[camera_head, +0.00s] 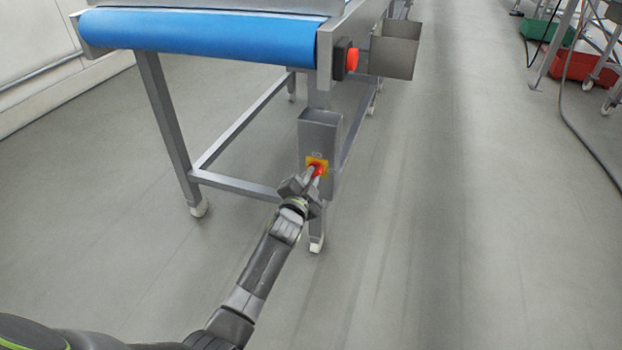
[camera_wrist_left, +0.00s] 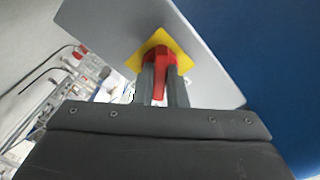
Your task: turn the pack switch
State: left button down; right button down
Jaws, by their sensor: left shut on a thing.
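The pack switch (camera_head: 317,168) is a red rotary handle on a yellow plate, on the front of a grey metal box (camera_head: 320,130) fixed to the conveyor's leg. The fingers hide part of the handle. My right gripper is not in view.
A conveyor with a blue belt (camera_head: 200,35) stands above and behind the box. A red button (camera_head: 352,59) and a metal bin (camera_head: 394,52) are on its right side. Red (camera_head: 578,66) and green (camera_head: 540,32) crates stand at the far right. The floor right of the conveyor is clear.

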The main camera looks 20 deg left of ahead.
pick_arm(q)
jog(key=shift+n+b, duration=0.5)
jog(key=shift+n, duration=1.3)
jog(key=c, duration=1.5)
grip_release()
jog(key=shift+o, duration=0.2)
jog(key=shift+s, duration=0.1)
